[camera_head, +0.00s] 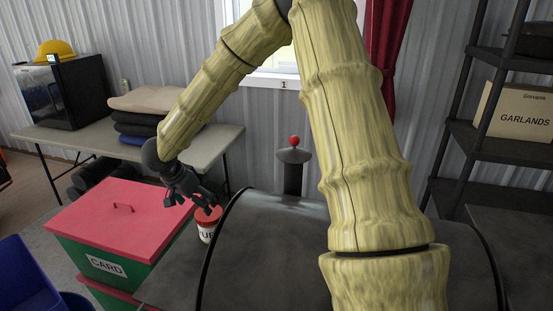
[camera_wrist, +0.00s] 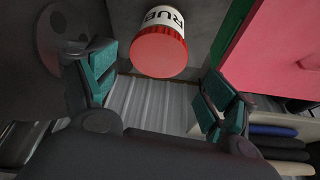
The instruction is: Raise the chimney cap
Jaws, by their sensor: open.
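The chimney cap (camera_head: 293,156) is a dark disc with a red ball knob (camera_head: 295,141) on top. It sits over a short dark chimney (camera_head: 293,180) at the back of a dark barrel-shaped grill (camera_head: 268,255). I cannot tell whether there is a gap beneath the cap. My gripper (camera_head: 192,201) is open and empty, left of the chimney and lower in the head view, near a red-lidded jar (camera_head: 207,233). In the wrist view, the jar (camera_wrist: 160,50) appears beyond the open fingers (camera_wrist: 155,92). The cap is not identifiable there.
A green bin with a red lid (camera_head: 110,218) labelled CARD stands left of the grill. A table (camera_head: 65,138) behind it holds folded cloths (camera_head: 150,118) and a black box (camera_head: 62,92). Shelving (camera_head: 475,140) stands at the right. A red curtain (camera_head: 385,50) hangs behind my arm.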

